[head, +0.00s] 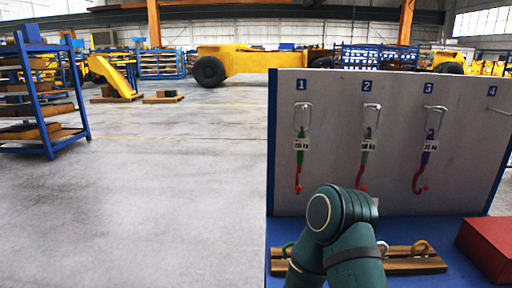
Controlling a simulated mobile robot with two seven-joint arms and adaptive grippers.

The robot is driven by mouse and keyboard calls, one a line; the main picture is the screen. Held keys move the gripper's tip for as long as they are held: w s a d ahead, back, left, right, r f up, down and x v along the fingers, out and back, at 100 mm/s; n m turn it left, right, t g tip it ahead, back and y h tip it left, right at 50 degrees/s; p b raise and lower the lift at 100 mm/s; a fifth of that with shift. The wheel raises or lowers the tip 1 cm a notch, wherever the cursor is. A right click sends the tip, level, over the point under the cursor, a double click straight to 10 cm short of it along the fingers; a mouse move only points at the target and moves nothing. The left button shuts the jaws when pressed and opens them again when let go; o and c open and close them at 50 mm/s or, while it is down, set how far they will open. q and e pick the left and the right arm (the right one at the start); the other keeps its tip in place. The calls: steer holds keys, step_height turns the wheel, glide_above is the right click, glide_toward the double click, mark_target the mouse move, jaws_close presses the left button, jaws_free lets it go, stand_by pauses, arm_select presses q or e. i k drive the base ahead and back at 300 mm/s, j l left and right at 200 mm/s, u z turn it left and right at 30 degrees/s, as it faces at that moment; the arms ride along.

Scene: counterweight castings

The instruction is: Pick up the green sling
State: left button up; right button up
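A sling with a green band (300,156) hangs from the metal peg under number 1 on the grey board. It has a white weight label and a red hook at its lower end. A grey sling (367,155) hangs under number 2 and a purple one (429,150) under number 3, both with labels and red hooks. Neither of my grippers is in view; only the arm's links and joint show in front of the board.
The board (330,95) stands at the back of a blue bench (456,262). Peg 4 (498,110) looks empty. A red box (490,245) stands at right. A blue shelf (45,110) stands far left; floor between is clear.

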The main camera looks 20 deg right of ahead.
mark_target(302, 144)
steer(key=i+u, duration=0.25)
steer(key=i, duration=1.2)
steer(key=i+z, duration=0.4)
steer(key=i, duration=0.2)
steer(key=i+j+z, duration=0.4)
steer(key=i, duration=0.2)
steer(key=l, duration=0.1)
